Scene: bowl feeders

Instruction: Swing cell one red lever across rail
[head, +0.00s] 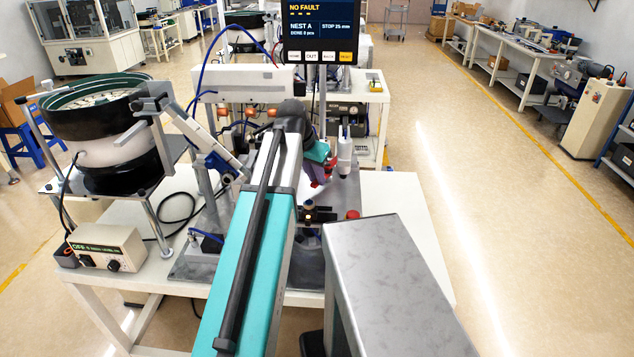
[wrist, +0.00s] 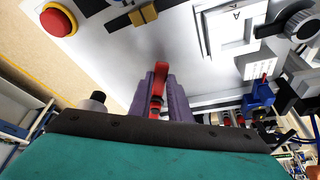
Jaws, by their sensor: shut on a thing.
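The red lever (wrist: 160,70) shows in the wrist view between the two purple fingers of my gripper (wrist: 159,84), which are shut on it. Its rounded red end sticks out past the fingertips, and a dark section and more red show lower between the fingers. In the head view my gripper (head: 318,178) is low over the machine plate, left of a white cylinder, and my arm hides most of the lever there. I cannot make out a rail for the lever in either view.
A red stop button (wrist: 57,20) and a white nest marked A (wrist: 236,14) stand near my gripper. The bowl feeder (head: 95,105) and its controller (head: 105,246) are at the left. A screen (head: 320,28) reads NO FAULT. The table's right side is mostly clear.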

